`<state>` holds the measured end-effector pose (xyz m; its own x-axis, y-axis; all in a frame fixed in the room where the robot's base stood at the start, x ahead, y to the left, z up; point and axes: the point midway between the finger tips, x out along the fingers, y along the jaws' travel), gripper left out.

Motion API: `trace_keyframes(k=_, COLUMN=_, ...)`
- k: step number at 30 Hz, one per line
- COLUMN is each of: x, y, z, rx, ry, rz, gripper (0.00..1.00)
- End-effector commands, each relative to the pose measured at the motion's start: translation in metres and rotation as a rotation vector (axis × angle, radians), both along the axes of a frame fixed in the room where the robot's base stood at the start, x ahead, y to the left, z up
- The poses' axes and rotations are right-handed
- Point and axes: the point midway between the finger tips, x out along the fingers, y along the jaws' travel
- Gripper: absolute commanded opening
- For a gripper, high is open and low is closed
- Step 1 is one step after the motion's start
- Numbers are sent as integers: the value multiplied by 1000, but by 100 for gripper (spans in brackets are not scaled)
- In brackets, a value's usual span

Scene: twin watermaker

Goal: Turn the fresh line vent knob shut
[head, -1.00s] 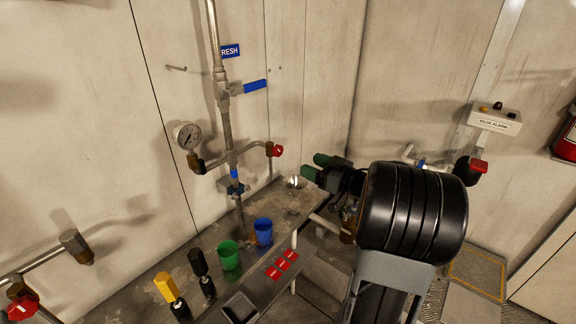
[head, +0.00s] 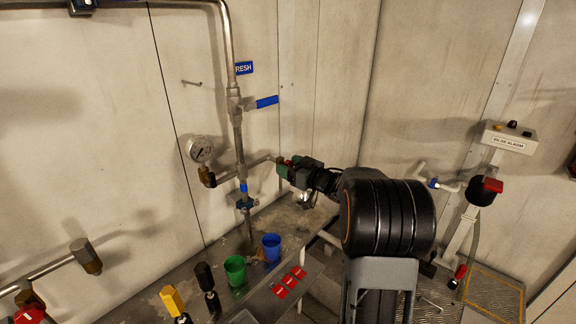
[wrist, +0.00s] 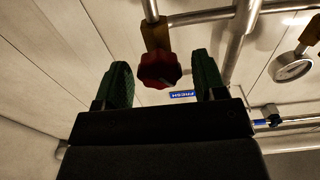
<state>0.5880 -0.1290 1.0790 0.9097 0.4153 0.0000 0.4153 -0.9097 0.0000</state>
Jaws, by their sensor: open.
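The red vent knob (wrist: 159,70) sits on a brass fitting at the end of a short branch off the fresh line. In the wrist view it lies between the two green fingers of my open gripper (wrist: 165,80), with gaps on both sides. In the head view my gripper (head: 283,168) is at the end of the branch pipe, and its fingers hide most of the knob. The blue label (head: 244,68), partly reading "RESH", is on the wall above; it shows as "FRESH" upside down in the wrist view (wrist: 182,94).
A pressure gauge (head: 200,149) stands left of the riser pipe, and a blue lever handle (head: 267,101) is above. A bilge alarm box (head: 509,138) is at right.

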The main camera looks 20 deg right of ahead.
Motion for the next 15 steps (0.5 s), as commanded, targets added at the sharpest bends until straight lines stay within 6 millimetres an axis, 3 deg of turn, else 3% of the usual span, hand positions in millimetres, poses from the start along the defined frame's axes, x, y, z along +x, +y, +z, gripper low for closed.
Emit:
trace_keyframes(k=13, x=8, y=4, z=0, rx=0, ry=0, rz=0, gripper=64)
trace_keyframes(k=15, x=8, y=4, z=0, rx=0, ry=0, rz=0, gripper=60)
